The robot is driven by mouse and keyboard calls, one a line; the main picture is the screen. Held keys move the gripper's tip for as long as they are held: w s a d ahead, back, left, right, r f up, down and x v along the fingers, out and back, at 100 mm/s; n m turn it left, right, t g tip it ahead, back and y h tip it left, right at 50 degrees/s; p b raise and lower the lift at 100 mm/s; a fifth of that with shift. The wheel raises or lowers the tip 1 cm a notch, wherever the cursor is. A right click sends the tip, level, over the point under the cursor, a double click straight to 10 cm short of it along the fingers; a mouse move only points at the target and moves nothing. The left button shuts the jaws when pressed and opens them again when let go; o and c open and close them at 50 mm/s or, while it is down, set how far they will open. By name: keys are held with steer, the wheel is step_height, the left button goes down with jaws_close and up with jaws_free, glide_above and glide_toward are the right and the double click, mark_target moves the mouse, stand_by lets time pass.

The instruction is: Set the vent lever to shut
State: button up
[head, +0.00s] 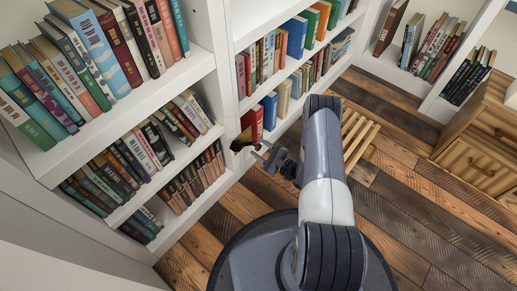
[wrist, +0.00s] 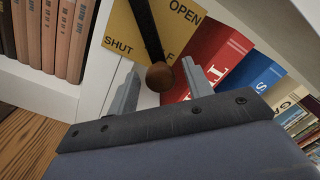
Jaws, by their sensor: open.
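The vent lever (wrist: 150,32) is a dark bar with a round brown knob (wrist: 159,77) at its end. It lies across a yellow plate (wrist: 118,22) marked OPEN at upper right and SHUT at lower left. The bar points down between SHUT and a partly covered word ending in F.
White bookshelves (head: 190,80) full of books stand left and behind. A red book (wrist: 212,62) and a blue book (wrist: 250,75) are close to the right finger. A slatted wooden piece (head: 357,137) lies right of my arm.

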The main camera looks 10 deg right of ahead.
steer(key=shift+w+a, duration=0.25)
steer(key=shift+w, duration=0.1)
jaws_close()
stand_by(0.4)
